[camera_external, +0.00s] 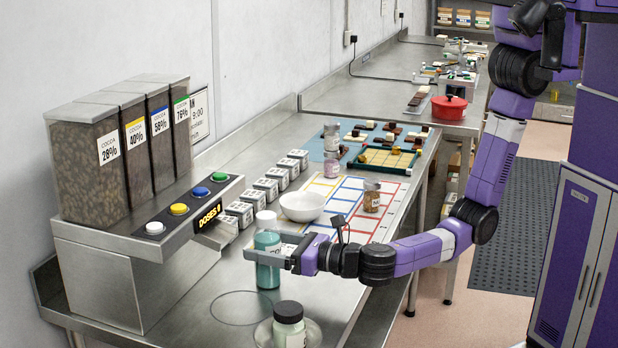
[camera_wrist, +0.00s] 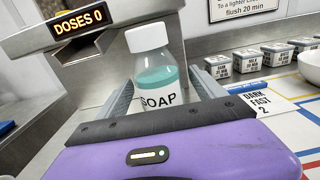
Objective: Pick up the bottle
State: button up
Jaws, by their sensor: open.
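The bottle (camera_external: 268,274) is clear with a white cap and teal liquid inside, standing upright on the steel counter. In the wrist view the bottle (camera_wrist: 148,73) shows a label reading "SOAP", its lower part hidden behind my purple gripper body. My gripper (camera_external: 266,250) reaches in from the right, low over the counter, with its fingers either side of the bottle. In the wrist view my gripper (camera_wrist: 164,88) is open, with one grey finger left and one right of the bottle. I cannot tell whether either finger touches it.
A dispenser with a "DOSES 0" display (camera_external: 207,215) stands left of the bottle. A dark-lidded jar (camera_external: 289,330) stands in front. A white bowl (camera_external: 302,208), a brown jar (camera_external: 371,197) and several small labelled boxes (camera_external: 253,198) are behind. A circle-marked counter patch (camera_external: 240,308) is bare.

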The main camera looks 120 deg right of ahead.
jog(key=c, duration=1.7)
grip_shut()
jog(key=shift+r, duration=0.1)
